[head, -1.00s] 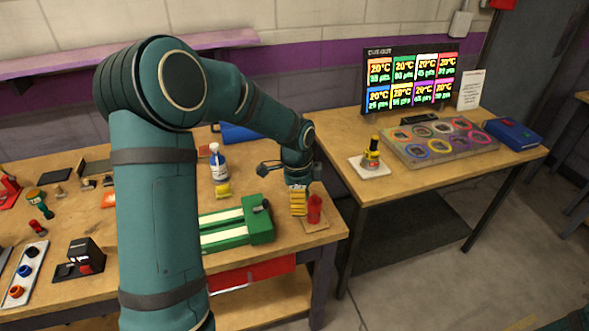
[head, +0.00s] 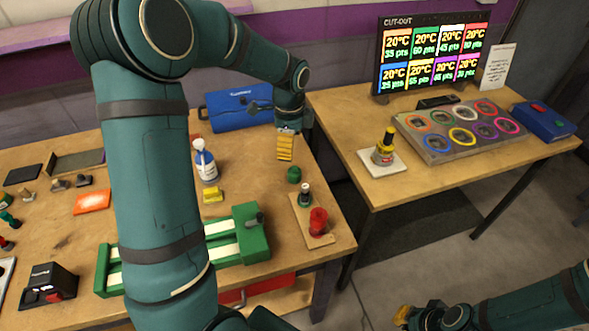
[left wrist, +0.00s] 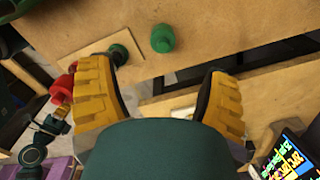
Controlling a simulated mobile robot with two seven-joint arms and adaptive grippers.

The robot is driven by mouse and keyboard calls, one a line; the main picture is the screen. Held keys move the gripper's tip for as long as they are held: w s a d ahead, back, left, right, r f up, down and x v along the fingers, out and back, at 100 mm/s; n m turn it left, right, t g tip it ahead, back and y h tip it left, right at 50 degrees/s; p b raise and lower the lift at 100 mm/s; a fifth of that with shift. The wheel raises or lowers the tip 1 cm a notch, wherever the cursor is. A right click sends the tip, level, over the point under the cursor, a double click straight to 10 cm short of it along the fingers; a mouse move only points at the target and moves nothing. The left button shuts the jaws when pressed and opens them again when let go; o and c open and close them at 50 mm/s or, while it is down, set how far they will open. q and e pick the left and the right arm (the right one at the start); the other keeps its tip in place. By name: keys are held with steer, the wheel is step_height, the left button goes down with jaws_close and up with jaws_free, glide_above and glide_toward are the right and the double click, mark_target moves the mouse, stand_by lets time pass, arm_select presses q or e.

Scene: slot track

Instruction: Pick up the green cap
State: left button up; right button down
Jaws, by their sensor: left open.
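A small dark green cap (head: 294,174) stands on the left table, near its right edge, just behind a small wooden board (head: 325,236). In the left wrist view the green cap (left wrist: 163,38) lies beyond the fingertips, between their lines and apart from both. My left gripper (head: 285,148) hangs above the table, a little behind the cap in the head view. Its yellow fingers are wide apart and empty in the left wrist view (left wrist: 160,95). My right gripper (head: 403,315) shows only partly at the bottom right; its fingers are unclear.
The board carries a red object (head: 318,222) and a small green-topped piece (head: 305,194). A green slotted fixture (head: 250,235), yellow block (head: 213,195) and white-blue bottle (head: 205,163) stand to the left. A blue case (head: 238,110) is behind. A gap separates the right table.

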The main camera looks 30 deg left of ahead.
mark_target(293, 167)
arm_select(q)
step_height(293, 167, down, 7)
steer(key=shift+f+b, duration=0.1)
steer(key=shift+b, duration=0.55)
steer(key=f, duration=0.1)
steer(key=f+b, duration=0.1)
steer(key=f, duration=0.3)
steer(key=shift+w+d, duration=0.15)
steer(key=shift+w, duration=0.2)
steer(key=c, duration=0.9)
